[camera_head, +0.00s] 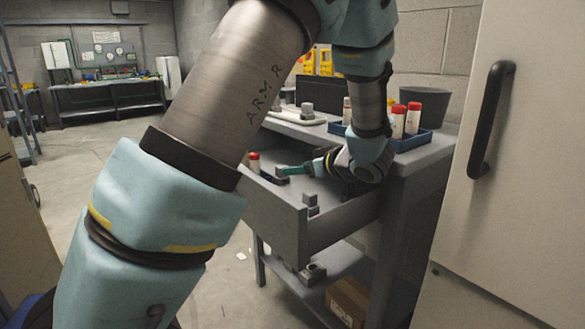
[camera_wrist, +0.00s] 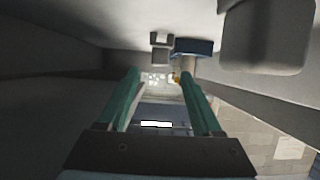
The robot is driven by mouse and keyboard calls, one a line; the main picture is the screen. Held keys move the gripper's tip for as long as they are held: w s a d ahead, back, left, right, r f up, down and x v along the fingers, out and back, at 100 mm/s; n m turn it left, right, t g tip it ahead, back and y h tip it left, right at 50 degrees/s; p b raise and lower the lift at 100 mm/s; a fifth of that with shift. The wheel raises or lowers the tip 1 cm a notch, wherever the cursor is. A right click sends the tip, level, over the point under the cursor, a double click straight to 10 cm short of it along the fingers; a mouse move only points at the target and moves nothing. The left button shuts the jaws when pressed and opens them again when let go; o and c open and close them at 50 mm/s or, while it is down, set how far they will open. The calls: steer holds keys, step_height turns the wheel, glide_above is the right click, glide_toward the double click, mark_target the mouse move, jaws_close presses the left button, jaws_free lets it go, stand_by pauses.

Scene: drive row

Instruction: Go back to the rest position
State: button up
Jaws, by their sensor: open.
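My gripper (camera_head: 282,171) hangs low at the open drawer (camera_head: 277,226) of the grey workbench, pointing left in the head view. Its green fingers also show in the wrist view (camera_wrist: 160,72), spread apart with nothing held between them. My arm reaches down across the middle of the head view and hides part of the bench and drawer. A red-capped container (camera_head: 254,163) stands just left of the fingertips. Small grey blocks (camera_head: 310,204) are in the drawer, right of and below the fingers.
On the bench top, a blue tray (camera_head: 411,142) holds red-capped bottles (camera_head: 413,118) beside a dark bucket (camera_head: 427,103). A cardboard box (camera_head: 349,302) sits on the lower shelf. A pale cabinet door with a black handle (camera_head: 491,118) stands close on the right. Open floor lies at left.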

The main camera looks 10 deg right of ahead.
steer(key=shift+s+d+r, duration=0.1)
steer(key=shift+s+r, duration=0.05)
steer(key=shift+s, duration=0.15)
